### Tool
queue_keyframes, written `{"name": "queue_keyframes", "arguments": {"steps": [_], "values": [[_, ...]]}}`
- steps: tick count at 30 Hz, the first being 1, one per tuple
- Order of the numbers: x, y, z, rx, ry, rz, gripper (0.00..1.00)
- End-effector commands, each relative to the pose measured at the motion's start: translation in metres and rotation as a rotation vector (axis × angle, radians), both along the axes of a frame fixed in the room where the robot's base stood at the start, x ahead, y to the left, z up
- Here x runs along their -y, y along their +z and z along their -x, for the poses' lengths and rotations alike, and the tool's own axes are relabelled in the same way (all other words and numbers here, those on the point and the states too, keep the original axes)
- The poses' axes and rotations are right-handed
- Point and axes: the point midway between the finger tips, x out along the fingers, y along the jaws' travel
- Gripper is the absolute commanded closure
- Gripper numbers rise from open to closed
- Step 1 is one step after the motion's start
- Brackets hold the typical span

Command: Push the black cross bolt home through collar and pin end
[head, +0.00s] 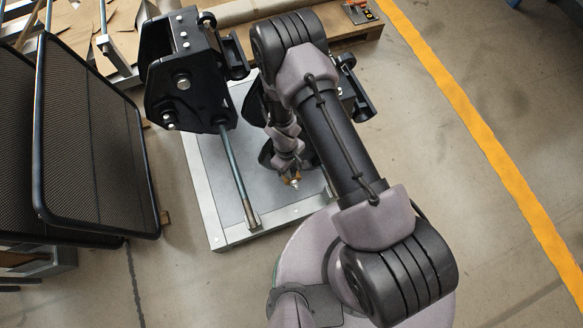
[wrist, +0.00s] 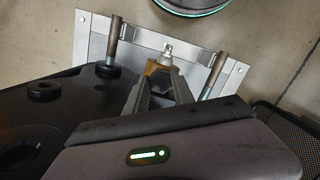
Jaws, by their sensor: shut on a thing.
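My gripper (head: 292,177) points down over the grey platform (head: 212,185). In the wrist view my gripper (wrist: 160,69) has its fingers close together, with brownish tips, shut on a small silver-ended part (wrist: 168,49). That part's silver end (head: 295,184) also shows in the head view. I cannot tell whether this is the cross bolt; no black bolt stands out. A large black bracket assembly (head: 185,62) with silver bolt heads is at the upper left. I cannot make out the collar or pin end clearly; my arm hides much of the middle.
A steel rod (head: 233,170) runs from the bracket to the platform's front edge; two rods (wrist: 112,45) (wrist: 216,72) show in the wrist view. Black mesh panels (head: 95,135) stand at the left. A pallet (head: 345,25) lies behind. Floor right of my arm is clear.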

Motion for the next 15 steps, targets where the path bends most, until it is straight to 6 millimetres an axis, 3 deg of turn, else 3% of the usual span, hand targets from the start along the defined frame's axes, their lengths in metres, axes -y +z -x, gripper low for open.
{"name": "queue_keyframes", "arguments": {"steps": [9, 10, 13, 15], "values": [[-0.0002, -0.0060, -0.0003, 0.000, 0.000, 0.000, 1.00], [-0.0002, -0.0057, -0.0005, 0.001, 0.000, -0.001, 0.65], [-0.0001, -0.0056, -0.0004, 0.000, 0.000, 0.000, 0.45], [-0.0002, -0.0056, -0.0003, 0.000, 0.000, 0.000, 0.45]]}}
